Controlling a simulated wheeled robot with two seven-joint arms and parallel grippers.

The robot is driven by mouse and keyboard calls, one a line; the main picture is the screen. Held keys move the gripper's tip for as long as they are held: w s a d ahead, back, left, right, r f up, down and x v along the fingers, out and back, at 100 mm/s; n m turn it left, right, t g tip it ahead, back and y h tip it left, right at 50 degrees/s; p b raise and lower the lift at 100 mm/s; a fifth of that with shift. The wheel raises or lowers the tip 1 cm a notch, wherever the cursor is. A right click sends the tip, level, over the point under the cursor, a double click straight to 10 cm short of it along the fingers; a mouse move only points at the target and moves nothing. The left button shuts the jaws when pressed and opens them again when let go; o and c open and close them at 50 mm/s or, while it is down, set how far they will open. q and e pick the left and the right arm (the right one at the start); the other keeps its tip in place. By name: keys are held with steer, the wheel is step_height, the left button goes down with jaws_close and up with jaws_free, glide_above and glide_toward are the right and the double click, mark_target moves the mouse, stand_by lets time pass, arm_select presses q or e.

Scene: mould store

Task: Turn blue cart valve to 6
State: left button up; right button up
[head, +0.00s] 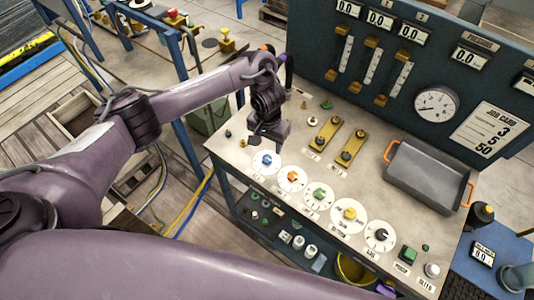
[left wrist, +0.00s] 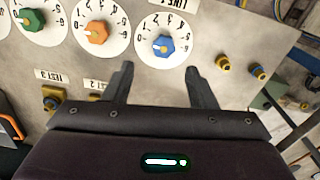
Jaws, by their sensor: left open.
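The blue valve knob (head: 266,160) sits on a round white dial at the left end of a row of dials on the cart top. My left gripper (head: 268,140) is above and just behind the blue dial, pointing down. In the left wrist view its two fingers (left wrist: 160,74) are spread apart and empty, with the knob beyond the tips and apart from them. My right gripper is not in view.
An orange knob (head: 292,175), a green knob (head: 319,194), a yellow knob (head: 349,214) and a black knob (head: 380,235) continue the row. Brass slide fittings (head: 328,134) stand behind. A grey tray (head: 428,168) with orange handles is at the right. A gauge panel (head: 400,60) rises at the back.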

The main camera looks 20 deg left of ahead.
mark_target(267, 158)
arm_select(q)
steer(key=shift+a+f+b, duration=0.3)
step_height(267, 158, down, 7)
steer(key=b, duration=0.5)
steer(key=shift+d, duration=0.1)
steer(key=shift+r, duration=0.1)
steer(key=c, duration=1)
steer(key=shift+o, duration=0.2)
